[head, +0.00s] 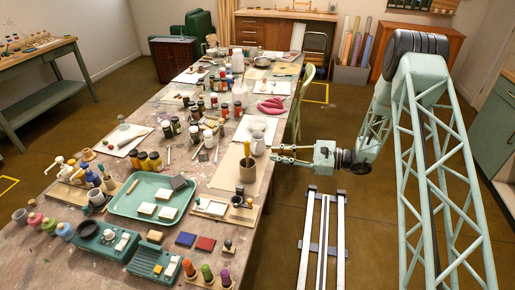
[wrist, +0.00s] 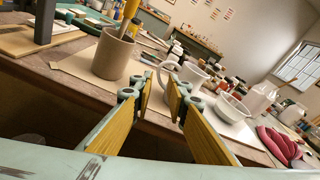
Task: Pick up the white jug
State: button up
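The white jug (head: 258,147) stands upright near the right edge of the long table in the head view. It also shows in the wrist view (wrist: 187,76), just beyond the fingertips, with its handle facing left. My gripper (head: 274,154) is at the table's right edge, close to the jug on its right side.
A clay-coloured cup (wrist: 113,55) holding a brush or stick stands left of the jug. A white bowl (wrist: 232,106) sits close on its right. Pink gloves or cloth (head: 270,105) lie farther back. A green tray (head: 125,201) is at the left. Paint jars crowd the table's middle.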

jog(key=shift+x, duration=1.35)
jog(key=shift+b+x, duration=0.8)
jog(key=shift+x, duration=1.8)
grip_shut()
jog(key=shift+r, duration=0.4)
notch_tip(320, 180, up, 9)
jog(key=p, duration=0.2)
